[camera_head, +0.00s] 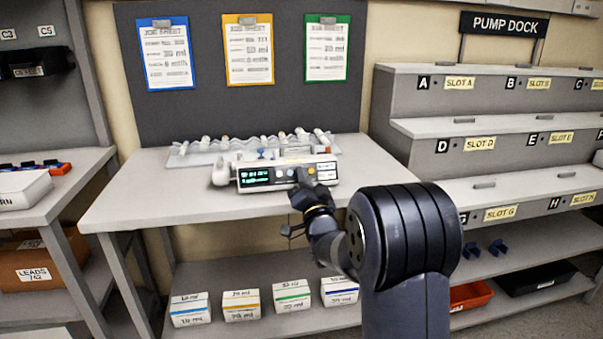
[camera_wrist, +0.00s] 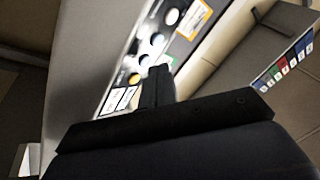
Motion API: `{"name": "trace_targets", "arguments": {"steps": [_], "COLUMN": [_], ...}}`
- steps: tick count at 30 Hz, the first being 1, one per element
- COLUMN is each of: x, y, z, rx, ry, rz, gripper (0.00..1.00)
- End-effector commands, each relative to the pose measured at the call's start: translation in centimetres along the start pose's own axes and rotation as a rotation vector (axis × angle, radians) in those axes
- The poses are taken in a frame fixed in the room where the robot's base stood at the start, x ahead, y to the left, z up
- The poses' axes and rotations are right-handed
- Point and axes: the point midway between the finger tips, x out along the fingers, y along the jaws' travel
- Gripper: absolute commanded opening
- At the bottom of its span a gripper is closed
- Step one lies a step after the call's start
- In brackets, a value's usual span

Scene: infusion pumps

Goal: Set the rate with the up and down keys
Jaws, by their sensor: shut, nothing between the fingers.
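The infusion pump (camera_head: 280,177) lies on the grey table, with a lit display (camera_head: 256,175) on the left of its front. Its keys are partly hidden behind my gripper (camera_head: 302,180), which is at the front of the pump. The display digits are too small to read surely.
A rack of syringes (camera_head: 255,148) lies behind the pump. Job sheets on blue (camera_head: 167,55), yellow (camera_head: 248,50) and green (camera_head: 328,50) clipboards hang on the back panel. The stepped pump dock (camera_head: 490,135) stands at right. Labelled boxes (camera_head: 241,305) sit on the lower shelf. The table's left front is clear.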

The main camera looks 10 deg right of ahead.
Motion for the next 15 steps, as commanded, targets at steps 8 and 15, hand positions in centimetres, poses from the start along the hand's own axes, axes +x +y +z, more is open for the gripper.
{"name": "trace_targets", "arguments": {"steps": [8, 15], "x": [-0.6, -2.4], "y": [-0.8, -2.1], "z": [-0.6, -2.0], "rx": [0.001, 0.000], "ry": [0.002, 0.005], "rz": [-0.006, -0.007], "gripper": [0.00, 0.00]}}
